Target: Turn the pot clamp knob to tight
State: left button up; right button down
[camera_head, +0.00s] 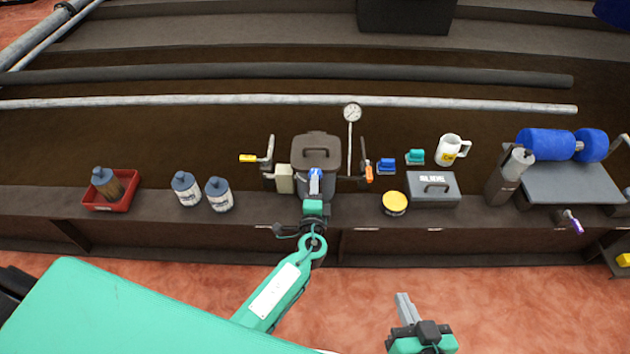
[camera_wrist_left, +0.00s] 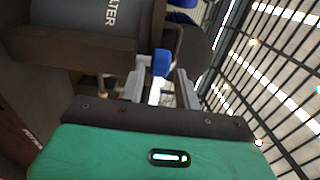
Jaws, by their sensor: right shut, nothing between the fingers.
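A dark grey lidded pot (camera_head: 316,153) stands at the middle of the bench in the head view. Its front carries a small blue knob (camera_head: 315,174), which I take as the clamp knob. In the left wrist view the blue knob (camera_wrist_left: 161,62) is between the tips of my left gripper (camera_wrist_left: 162,76). The fingers stand apart, with a gap visible on the knob's right side; contact on the left is unclear. In the head view my left gripper (camera_head: 315,188) is at the pot's front and partly hides it. My right gripper (camera_head: 403,302) is shut and empty, low in front of the bench.
A yellow-handled lever (camera_head: 250,158) and an orange-handled one (camera_head: 369,173) flank the pot, with a gauge (camera_head: 352,112) behind. Bottles (camera_head: 187,190) stand left. A yellow-lidded jar (camera_head: 395,203) and a grey box (camera_head: 432,188) stand right.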

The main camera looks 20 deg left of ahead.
pick_arm(q)
jog(key=shift+x, duration=1.4)
jog(key=shift+c, duration=0.2)
jog(key=c, duration=0.7)
jog(key=shift+o, duration=0.2)
jog(key=shift+f, duration=0.1)
